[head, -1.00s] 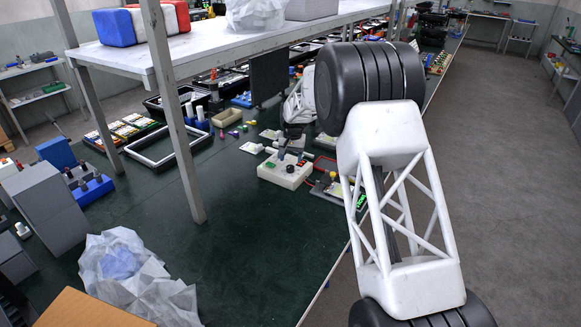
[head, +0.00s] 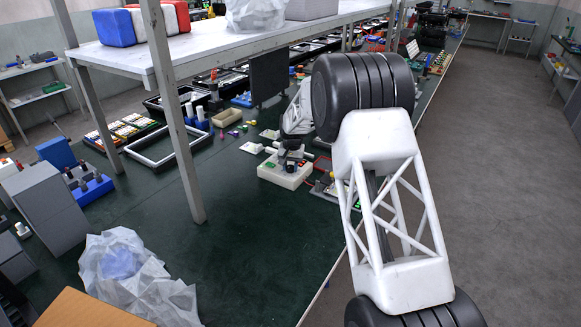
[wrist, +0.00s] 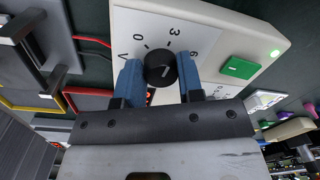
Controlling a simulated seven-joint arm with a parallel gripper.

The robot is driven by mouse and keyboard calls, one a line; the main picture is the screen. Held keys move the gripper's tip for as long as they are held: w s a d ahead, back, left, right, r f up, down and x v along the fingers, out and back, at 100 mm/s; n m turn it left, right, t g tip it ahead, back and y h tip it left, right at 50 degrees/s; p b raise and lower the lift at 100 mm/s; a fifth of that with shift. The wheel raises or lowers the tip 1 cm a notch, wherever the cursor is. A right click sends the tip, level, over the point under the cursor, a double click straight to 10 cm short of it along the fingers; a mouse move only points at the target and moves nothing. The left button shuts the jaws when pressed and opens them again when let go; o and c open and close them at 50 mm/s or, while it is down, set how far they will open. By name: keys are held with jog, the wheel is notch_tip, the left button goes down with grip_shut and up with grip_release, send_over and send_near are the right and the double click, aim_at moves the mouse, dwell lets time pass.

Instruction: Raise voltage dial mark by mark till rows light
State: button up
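The white supply box (head: 285,175) stands on the dark green bench in the head view. In the wrist view its face (wrist: 215,30) carries a black round dial (wrist: 161,69) with marks 0, 3 and 6 and a V. A pale line shows on the dial; which mark it points to is unclear. My gripper (wrist: 161,78) has one blue finger on each side of the dial, very close to it. Whether the fingers press on it cannot be told. In the head view the gripper (head: 291,158) is low over the box and hides the dial.
A green button (wrist: 239,67) and a lit green lamp (wrist: 275,53) are on the box face. A red-edged frame (wrist: 88,97) and red wire lie beside it. A shelf post (head: 180,130) stands left of the box.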

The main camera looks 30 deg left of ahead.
jog(key=c, duration=0.3)
jog(key=shift+m, duration=0.5)
jog(key=m, duration=1)
jog(key=shift+a+t, duration=0.1)
jog(key=shift+t, duration=0.2)
jog(key=o, duration=0.9)
jog(key=shift+r, duration=0.15)
